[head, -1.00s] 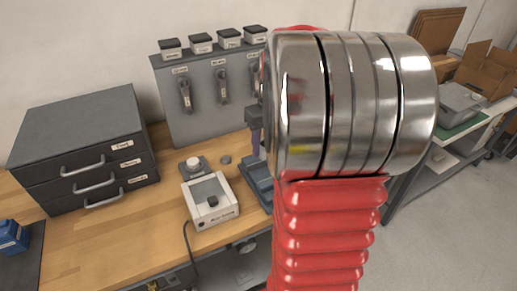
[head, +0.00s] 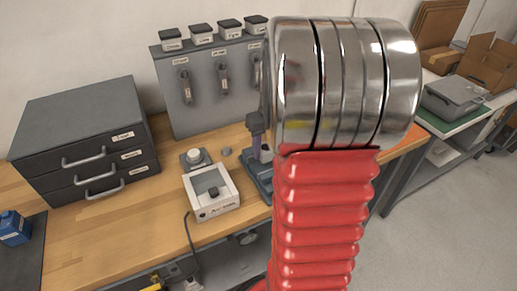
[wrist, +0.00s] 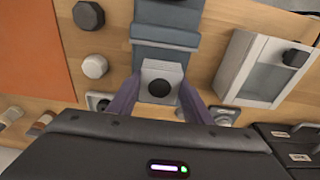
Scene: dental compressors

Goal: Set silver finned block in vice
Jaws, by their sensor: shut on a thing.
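The silver block (wrist: 162,70) is between the two purple fingers of my gripper (wrist: 160,98) in the wrist view. A dark round spot shows on its near face; I cannot make out its fins. My gripper is shut on it. The blue-grey vice (wrist: 165,35) lies directly beyond the block in the wrist view. Whether the block touches the vice or hangs above it, I cannot tell. In the head view the vice (head: 260,186) and my gripper (head: 258,138) are partly hidden behind my red and metal arm, and the block is not clearly visible.
A white open-topped box (head: 226,200) with a dark knob stands left of the vice. Drawers (head: 80,125) fill the left; a tool panel (head: 200,95) stands behind.

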